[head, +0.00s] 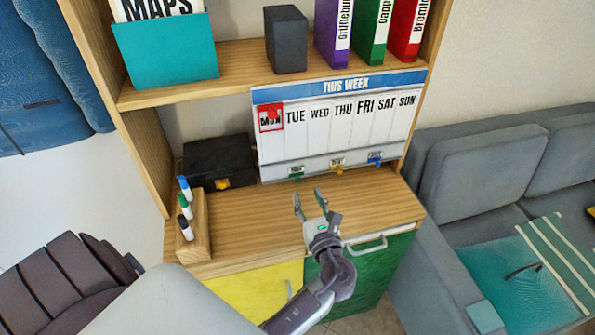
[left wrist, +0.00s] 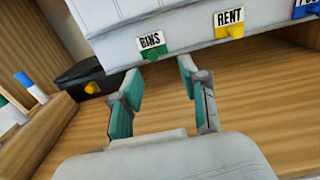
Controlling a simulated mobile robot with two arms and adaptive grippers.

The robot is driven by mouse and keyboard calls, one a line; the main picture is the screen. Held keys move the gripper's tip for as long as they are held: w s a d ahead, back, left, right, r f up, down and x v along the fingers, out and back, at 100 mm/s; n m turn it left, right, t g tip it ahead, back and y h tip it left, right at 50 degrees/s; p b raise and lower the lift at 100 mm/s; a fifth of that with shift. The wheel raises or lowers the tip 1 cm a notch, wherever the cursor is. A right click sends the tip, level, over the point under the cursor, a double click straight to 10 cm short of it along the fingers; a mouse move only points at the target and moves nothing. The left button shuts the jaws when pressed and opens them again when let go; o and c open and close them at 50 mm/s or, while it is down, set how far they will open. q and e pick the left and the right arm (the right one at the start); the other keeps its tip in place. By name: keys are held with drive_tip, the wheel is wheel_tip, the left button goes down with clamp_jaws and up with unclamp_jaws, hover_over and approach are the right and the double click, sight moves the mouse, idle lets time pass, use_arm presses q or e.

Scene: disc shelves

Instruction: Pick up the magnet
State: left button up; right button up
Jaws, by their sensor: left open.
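A white weekly board (head: 338,140) headed THIS WEEK stands on the wooden counter. Three labelled magnets sit along its lower edge: a green one marked BINS (head: 296,173), a yellow one marked RENT (head: 337,165) and a blue one (head: 375,158). A red square frame (head: 271,118) surrounds MON. My left gripper (head: 309,198) is open and empty, in front of the board below the green magnet. In the left wrist view its fingertips (left wrist: 160,70) are just below the green magnet (left wrist: 152,50), apart from the yellow one (left wrist: 235,28). The blue one is cut off there. My right gripper is not in view.
A black box (head: 218,162) with a yellow latch stands left of the board. A wooden holder (head: 193,235) with several markers is at the counter's left end. Binders and a dark block (head: 287,40) stand on the shelf above. The counter's middle is clear.

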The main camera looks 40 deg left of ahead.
sight(299, 181)
use_arm(q)
drive_tip(key=shift+w+a+r, duration=0.15)
drive_tip(key=shift+w+a, duration=0.05)
drive_tip(key=shift+a, duration=0.15)
drive_tip(key=p+x, duration=0.1)
drive_tip(key=x, duration=0.3)
drive_tip(key=shift+a+r+p, duration=0.15)
drive_tip(key=shift+a+p, duration=0.15)
drive_tip(key=shift+a, duration=0.15)
clamp_jaws()
